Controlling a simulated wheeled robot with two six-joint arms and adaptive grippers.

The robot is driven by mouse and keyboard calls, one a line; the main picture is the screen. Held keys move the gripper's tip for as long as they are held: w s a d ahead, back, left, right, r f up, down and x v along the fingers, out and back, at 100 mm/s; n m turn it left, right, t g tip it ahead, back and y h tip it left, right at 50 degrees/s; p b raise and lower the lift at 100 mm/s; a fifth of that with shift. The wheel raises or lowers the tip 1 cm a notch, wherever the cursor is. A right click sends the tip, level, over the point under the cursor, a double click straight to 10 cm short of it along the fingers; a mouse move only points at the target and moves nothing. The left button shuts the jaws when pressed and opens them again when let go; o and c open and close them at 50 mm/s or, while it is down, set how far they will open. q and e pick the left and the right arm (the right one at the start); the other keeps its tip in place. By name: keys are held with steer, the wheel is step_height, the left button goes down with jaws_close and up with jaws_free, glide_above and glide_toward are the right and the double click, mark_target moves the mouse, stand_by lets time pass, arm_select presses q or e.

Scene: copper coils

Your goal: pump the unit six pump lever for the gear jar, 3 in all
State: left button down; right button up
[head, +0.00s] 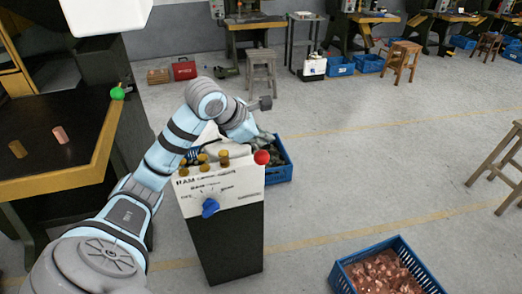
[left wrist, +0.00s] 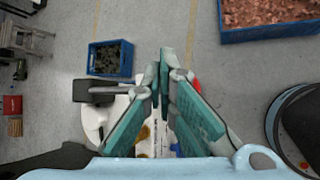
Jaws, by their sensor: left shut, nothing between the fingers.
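My left gripper (head: 262,138) reaches over the white-topped control unit (head: 225,180) and is partly hidden by my own arm. In the left wrist view its teal fingers (left wrist: 163,75) are shut together and empty. A bar with a dark block at its end (left wrist: 95,91) lies left of the fingertips; it also shows in the head view (head: 264,103). A red ball (head: 261,157) sits at the unit's upper right edge and is mostly hidden by a finger in the left wrist view. I cannot tell which part is the pump lever. My right gripper is out of view.
The unit has a blue knob (head: 210,207) and several brass knobs (head: 224,158). A blue crate (head: 282,176) stands behind it; a crate of copper pieces (head: 340,275) is at lower right. A press with a green ball (head: 117,93) stands at left. Open floor lies right.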

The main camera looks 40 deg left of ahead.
mark_target(260, 158)
arm_select(q)
steer(key=shift+f, duration=0.1)
stand_by(0.3)
steer(key=shift+f+b, duration=0.35)
steer(key=shift+s+d+f+b, duration=0.1)
steer(key=shift+d+f+b, duration=0.05)
steer(key=shift+f+b, duration=0.8)
steer(key=shift+s+d+f+b, duration=0.1)
steer(key=shift+d+f+b, duration=0.05)
steer(key=shift+f+b, duration=0.85)
steer(key=shift+s+d+f+b, duration=0.15)
steer(key=shift+f+b, duration=0.5)
steer(key=shift+f, duration=0.55)
stand_by(2.3)
stand_by(0.5)
steer(key=shift+w+a+r+p, duration=0.15)
steer(key=shift+r+p, duration=0.9)
steer(key=shift+r, duration=0.15)
steer(key=shift+w+a+r+p, duration=0.1)
steer(key=shift+a+r+p, duration=0.05)
steer(key=shift+r+p, duration=0.95)
steer(key=shift+w+a+r+p, duration=0.15)
steer(key=shift+r+p, duration=0.8)
steer(key=shift+r, duration=0.3)
